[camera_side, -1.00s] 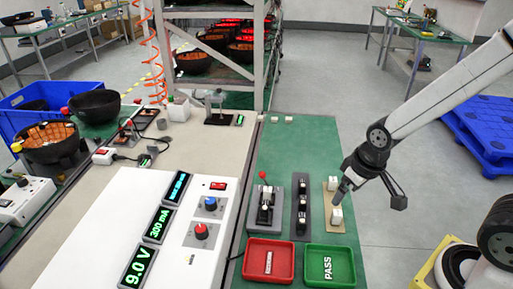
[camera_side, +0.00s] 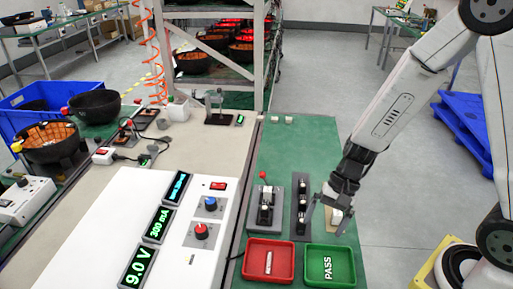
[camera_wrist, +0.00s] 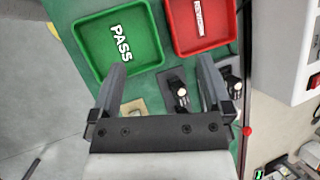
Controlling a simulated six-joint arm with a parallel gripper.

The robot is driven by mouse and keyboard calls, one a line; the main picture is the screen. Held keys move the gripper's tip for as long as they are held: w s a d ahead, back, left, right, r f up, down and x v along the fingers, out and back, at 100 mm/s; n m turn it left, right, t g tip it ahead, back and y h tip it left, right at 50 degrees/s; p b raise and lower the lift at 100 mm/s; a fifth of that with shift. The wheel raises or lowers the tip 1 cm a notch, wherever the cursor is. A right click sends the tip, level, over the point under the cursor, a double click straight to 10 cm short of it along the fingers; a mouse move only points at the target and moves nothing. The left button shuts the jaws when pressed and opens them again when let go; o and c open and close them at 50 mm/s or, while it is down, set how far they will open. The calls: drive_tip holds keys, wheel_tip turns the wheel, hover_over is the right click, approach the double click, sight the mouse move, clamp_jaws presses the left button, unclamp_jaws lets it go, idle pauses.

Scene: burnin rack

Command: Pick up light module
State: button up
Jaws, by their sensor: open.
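Small white modules, which look like the light modules, sit in a dark strip fixture (camera_side: 301,233); one module (camera_wrist: 182,92) shows between my fingers in the wrist view. A beige plate (camera_wrist: 138,104) lies beside the strip, and a white piece (camera_side: 336,216) on it shows partly behind my gripper in the side view. My gripper (camera_side: 326,224) is open and points down over the strip and plate. In the wrist view my gripper (camera_wrist: 162,66) has its fingers wide apart with nothing held. I cannot tell its height above the modules.
A red tray (camera_side: 283,274) and a green PASS tray (camera_side: 346,281) stand at the front of the green mat. A grey fixture with a red-knobbed lever (camera_side: 264,190) is left of the strip. The white power supply (camera_side: 195,215) stands further left. The back of the mat is mostly clear.

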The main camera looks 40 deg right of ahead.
sight(257, 214)
drive_tip(key=w+a+f+m+t+y, duration=0.1)
drive_tip(key=w+m, duration=0.1)
drive_tip(key=w+a+f+m+t+y, duration=0.1)
drive_tip(key=w+m+y, duration=0.1)
drive_tip(key=m, duration=0.1)
drive_tip(key=w+a+m+t+y, duration=0.1)
drive_tip(key=w+m, duration=0.1)
drive_tip(key=m, duration=0.1)
drive_tip(key=shift+w+f, duration=0.2)
drive_tip(key=shift+f, duration=0.2)
drive_tip(key=w+d+f+m+t, duration=0.1)
drive_tip(key=w+m+t, duration=0.1)
drive_tip(key=w+d+f+m+t, duration=0.1)
drive_tip(key=w+m+t, duration=0.1)
drive_tip(key=m, duration=0.1)
drive_tip(key=w+d+f+m+t, duration=0.1)
drive_tip(key=w+m+t, duration=0.1)
drive_tip(key=w, duration=0.1)
drive_tip(key=shift+f+m, duration=0.35)
drive_tip(key=shift+m, duration=0.05)
drive_tip(key=shift+w+d+f+m+t, duration=0.25)
drive_tip(key=shift+w+d+m+t, duration=0.25)
drive_tip(key=shift+t, duration=0.2)
drive_tip(key=shift+a, duration=0.1)
drive_tip(key=shift+h, duration=0.3)
drive_tip(key=shift+x, duration=3.85)
clamp_jaws()
